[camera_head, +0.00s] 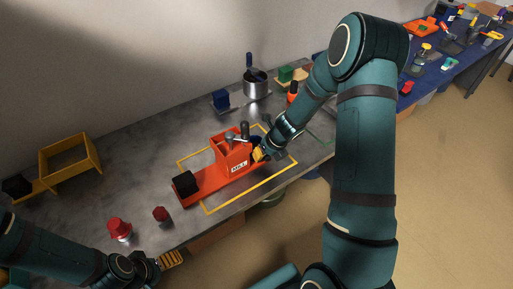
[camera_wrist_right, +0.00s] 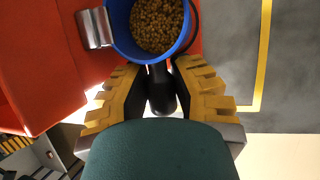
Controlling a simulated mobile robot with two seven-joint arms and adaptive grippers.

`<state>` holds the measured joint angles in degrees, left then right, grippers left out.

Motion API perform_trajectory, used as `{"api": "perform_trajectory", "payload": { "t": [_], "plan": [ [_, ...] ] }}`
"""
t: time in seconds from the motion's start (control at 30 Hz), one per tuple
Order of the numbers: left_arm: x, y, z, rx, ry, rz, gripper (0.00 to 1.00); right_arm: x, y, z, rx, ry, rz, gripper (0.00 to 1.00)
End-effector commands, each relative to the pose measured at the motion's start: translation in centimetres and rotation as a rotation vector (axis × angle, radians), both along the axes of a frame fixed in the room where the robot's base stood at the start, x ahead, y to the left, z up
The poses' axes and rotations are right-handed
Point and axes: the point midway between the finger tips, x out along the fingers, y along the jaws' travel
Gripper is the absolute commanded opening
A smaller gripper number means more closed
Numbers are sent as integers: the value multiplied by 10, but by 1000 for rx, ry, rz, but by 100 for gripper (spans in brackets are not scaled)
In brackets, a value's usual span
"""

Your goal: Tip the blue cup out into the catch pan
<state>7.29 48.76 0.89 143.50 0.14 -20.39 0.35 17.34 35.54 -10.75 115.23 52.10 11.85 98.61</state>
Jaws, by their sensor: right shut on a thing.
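The blue cup (camera_wrist_right: 122,42) is full of brown granules in the right wrist view, with its mouth facing the camera. My right gripper (camera_wrist_right: 160,80) is shut on the cup's black handle. In the head view this gripper (camera_head: 259,154) is at the right side of the red mill (camera_head: 232,158), and the cup is mostly hidden there. A yellow open-topped tray (camera_head: 70,157) stands at the back left; I cannot tell whether it is the catch pan. My left gripper (camera_head: 170,260) is at the front left, away from the cup; its jaw opening is unclear.
A yellow outline (camera_head: 250,188) surrounds the mill on the grey table. A metal pot (camera_head: 256,88), a blue block (camera_head: 220,97) and a green block (camera_head: 286,73) stand behind. Red-topped items (camera_head: 119,228) sit at the front left. The table between tray and mill is clear.

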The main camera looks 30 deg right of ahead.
Motion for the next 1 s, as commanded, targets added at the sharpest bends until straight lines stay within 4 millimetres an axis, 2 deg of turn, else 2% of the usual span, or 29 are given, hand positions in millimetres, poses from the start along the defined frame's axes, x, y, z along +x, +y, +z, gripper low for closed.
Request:
{"api": "perform_trajectory", "payload": {
  "t": [0.7,1.0],
  "plan": [
    [0,0,34,0,0,0,90,0,0,35,0,-1,-1,0],
    [0,0,36,0,0,0,90,0,0,36,0,0,-1,0]
  ]
}}
